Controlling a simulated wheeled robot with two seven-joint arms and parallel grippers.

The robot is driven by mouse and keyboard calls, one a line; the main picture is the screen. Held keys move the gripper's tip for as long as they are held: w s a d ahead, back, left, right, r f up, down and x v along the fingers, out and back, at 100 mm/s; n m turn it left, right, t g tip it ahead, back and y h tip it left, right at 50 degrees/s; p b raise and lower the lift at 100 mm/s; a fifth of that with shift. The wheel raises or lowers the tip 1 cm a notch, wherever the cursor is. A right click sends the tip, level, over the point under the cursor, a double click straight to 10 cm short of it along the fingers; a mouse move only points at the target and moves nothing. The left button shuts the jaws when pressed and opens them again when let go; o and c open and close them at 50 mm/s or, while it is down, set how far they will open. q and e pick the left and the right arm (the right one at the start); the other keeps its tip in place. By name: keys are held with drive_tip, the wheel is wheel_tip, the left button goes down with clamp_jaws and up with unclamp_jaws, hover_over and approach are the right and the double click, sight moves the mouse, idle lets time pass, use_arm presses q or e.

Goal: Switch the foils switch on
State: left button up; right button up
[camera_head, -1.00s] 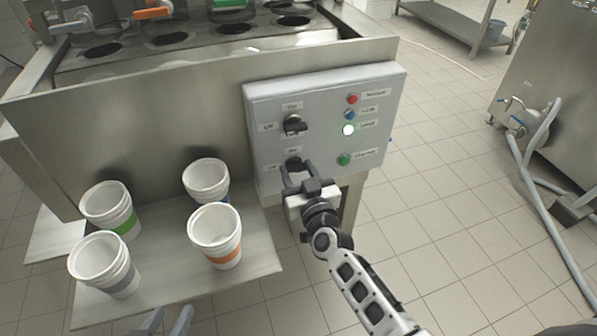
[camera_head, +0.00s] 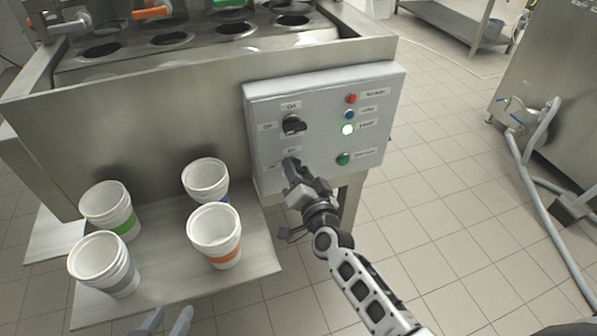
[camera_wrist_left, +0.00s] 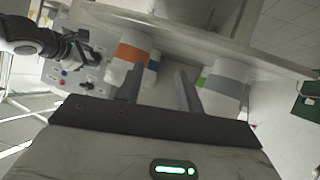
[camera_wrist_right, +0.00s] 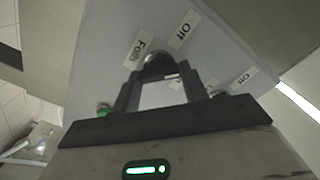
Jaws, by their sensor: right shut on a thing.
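The grey control panel (camera_head: 325,120) on the filler's front carries two dark rotary switches. The upper switch (camera_head: 293,125) is free. My right gripper (camera_head: 291,168) is at the lower switch, shut on its knob, which the fingers mostly hide in the head view. In the right wrist view the lower knob (camera_wrist_right: 158,62) sits between the fingertips, beside labels that seem to read "Foils" and "Off". The knob's exact angle is hard to tell. My left gripper (camera_head: 168,322) is low at the bottom edge; its fingers are apart and empty in the left wrist view (camera_wrist_left: 160,88).
A red lamp (camera_head: 351,98), a blue one (camera_head: 349,114), a glowing white-green one (camera_head: 347,129) and a green button (camera_head: 343,159) line the panel's right. Several stacks of white cups stand on the metal shelf (camera_head: 180,285) to the left.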

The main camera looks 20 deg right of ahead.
drive_tip(key=m, duration=0.4)
drive_tip(key=shift+f+m+b, duration=0.15)
drive_tip(key=shift+m+b, duration=0.15)
drive_tip(key=shift+b, duration=0.05)
drive_tip(key=shift+m+b, duration=0.45)
drive_tip(key=shift+m, duration=1.85)
drive_tip(key=o, duration=1)
drive_tip(key=s, duration=1.6)
drive_tip(key=shift+d, duration=0.3)
